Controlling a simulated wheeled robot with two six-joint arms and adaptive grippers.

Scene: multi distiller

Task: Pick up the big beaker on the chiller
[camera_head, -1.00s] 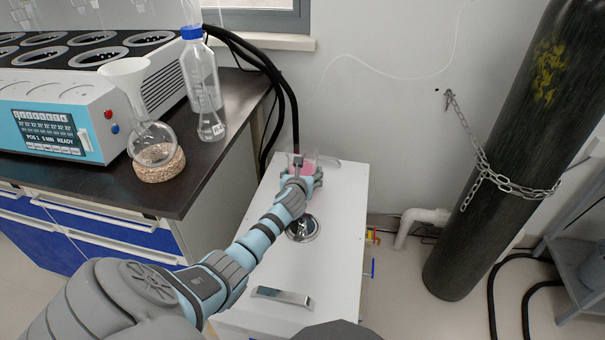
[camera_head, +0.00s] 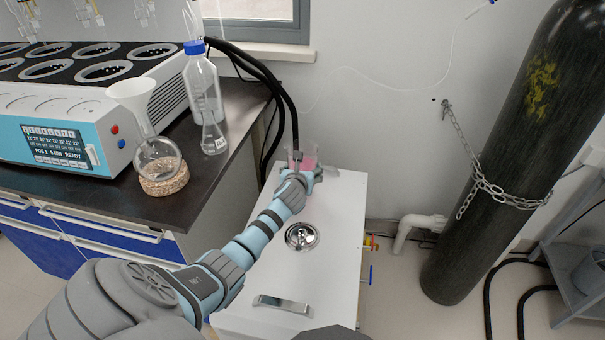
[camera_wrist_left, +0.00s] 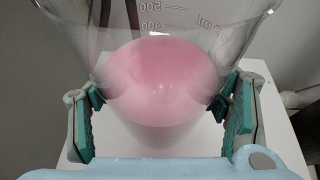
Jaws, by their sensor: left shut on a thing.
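The big beaker (camera_head: 301,150) is clear glass with pink liquid. In the head view it is at the far end of the white chiller (camera_head: 330,225), partly hidden by my gripper. My left gripper (camera_head: 298,172) is shut on the beaker. In the left wrist view the beaker (camera_wrist_left: 165,85) is upright between the two teal-padded fingers of the gripper (camera_wrist_left: 165,112), with volume marks on its wall. The white chiller top (camera_wrist_left: 200,145) shows below it. I cannot tell whether the beaker's base touches the chiller. My right gripper is not in view.
The dark bench (camera_head: 215,175) at left holds a multi-position distiller (camera_head: 60,135), a round flask (camera_head: 158,160) with a funnel on a cork ring, and a blue-capped bottle (camera_head: 202,85). Black hoses (camera_head: 275,75) run behind the chiller. A chained gas cylinder (camera_head: 490,150) stands at right.

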